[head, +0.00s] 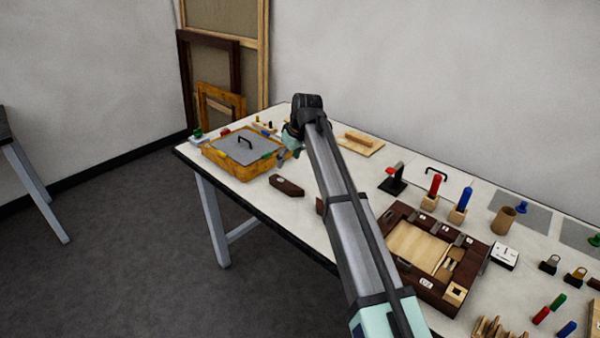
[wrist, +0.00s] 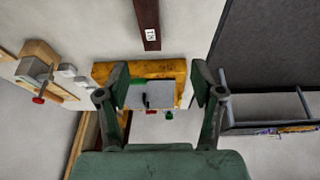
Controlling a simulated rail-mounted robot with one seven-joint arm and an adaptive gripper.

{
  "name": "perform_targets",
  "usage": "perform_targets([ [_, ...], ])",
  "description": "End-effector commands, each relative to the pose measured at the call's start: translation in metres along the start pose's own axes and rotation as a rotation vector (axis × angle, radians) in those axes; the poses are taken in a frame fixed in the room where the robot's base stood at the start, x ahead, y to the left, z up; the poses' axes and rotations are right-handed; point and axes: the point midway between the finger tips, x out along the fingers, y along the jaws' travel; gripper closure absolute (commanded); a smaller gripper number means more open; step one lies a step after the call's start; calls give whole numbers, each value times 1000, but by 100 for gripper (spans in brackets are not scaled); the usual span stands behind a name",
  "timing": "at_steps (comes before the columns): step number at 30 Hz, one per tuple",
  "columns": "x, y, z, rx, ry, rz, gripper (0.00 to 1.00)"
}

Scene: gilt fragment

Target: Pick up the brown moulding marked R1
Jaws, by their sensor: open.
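A dark brown moulding (wrist: 147,22) shows at the top of the wrist view, cut off by the upper edge. It has a small white label, too small and turned to read surely. In the head view a dark brown moulding (head: 286,185) lies flat on the white table, right of and in front of the orange-framed box. Another brown piece (head: 320,206) is mostly hidden behind my arm. My gripper (head: 289,147) is raised by the box's right side, apart from the mouldings. In the wrist view its fingers (wrist: 160,88) are spread, with nothing held between them.
The orange-framed box (head: 215,155) has a grey lid with a black handle (head: 245,141). Coloured tools and small blocks crowd the right side. Bare tabletop surrounds the moulding.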

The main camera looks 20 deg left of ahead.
Motion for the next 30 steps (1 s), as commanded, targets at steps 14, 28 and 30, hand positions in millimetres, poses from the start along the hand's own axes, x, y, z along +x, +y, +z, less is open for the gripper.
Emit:
perform_targets([
  [14, 22, 14, 2, -36, 9, -33, 33],
  [28, 94, 11, 1, -36, 10, -32, 33],
  [30, 97, 11, 1, -36, 11, -31, 33],
])
